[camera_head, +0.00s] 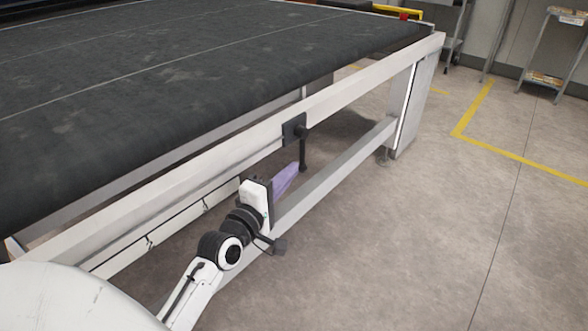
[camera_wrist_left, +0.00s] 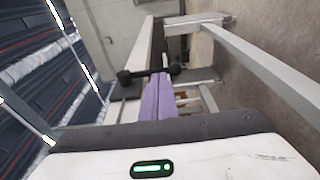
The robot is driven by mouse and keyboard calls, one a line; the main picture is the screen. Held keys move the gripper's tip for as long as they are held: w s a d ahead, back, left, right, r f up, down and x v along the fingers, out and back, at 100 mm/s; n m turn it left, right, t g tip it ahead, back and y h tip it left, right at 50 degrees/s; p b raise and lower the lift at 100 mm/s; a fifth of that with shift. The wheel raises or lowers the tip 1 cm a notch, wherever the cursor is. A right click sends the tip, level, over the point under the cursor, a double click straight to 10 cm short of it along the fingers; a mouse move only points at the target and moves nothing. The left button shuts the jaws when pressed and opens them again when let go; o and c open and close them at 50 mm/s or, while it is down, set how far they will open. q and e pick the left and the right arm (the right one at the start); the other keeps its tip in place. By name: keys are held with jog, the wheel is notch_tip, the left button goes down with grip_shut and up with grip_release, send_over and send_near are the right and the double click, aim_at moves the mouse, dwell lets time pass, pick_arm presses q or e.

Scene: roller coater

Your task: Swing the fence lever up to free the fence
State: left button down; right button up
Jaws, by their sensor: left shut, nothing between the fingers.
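The fence lever (camera_head: 303,148) is a black bar with a rounded hub on a dark square plate (camera_head: 293,129) on the white side rail. It hangs down from the hub. In the left wrist view the lever (camera_wrist_left: 150,72) lies across the picture just past my fingertips. My left gripper (camera_head: 302,168) has purple fingers, shut with nothing between them. Its tips are at the lever's lower end. I cannot tell whether they touch it. The left gripper also shows in the wrist view (camera_wrist_left: 160,76). My right gripper is not in view.
The dark conveyor belt (camera_head: 190,85) lies behind the white upper rail (camera_head: 365,83). A lower beam (camera_head: 340,172) runs below the lever, close to my left wrist. A white leg (camera_head: 412,105) stands at the far end. The floor at right is open, with yellow lines and a shelf cart (camera_head: 548,50) at the back.

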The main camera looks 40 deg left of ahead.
aim_at(301, 150)
pick_arm(q)
jog(key=shift+w+a, duration=0.15)
jog(key=shift+w, duration=1.2)
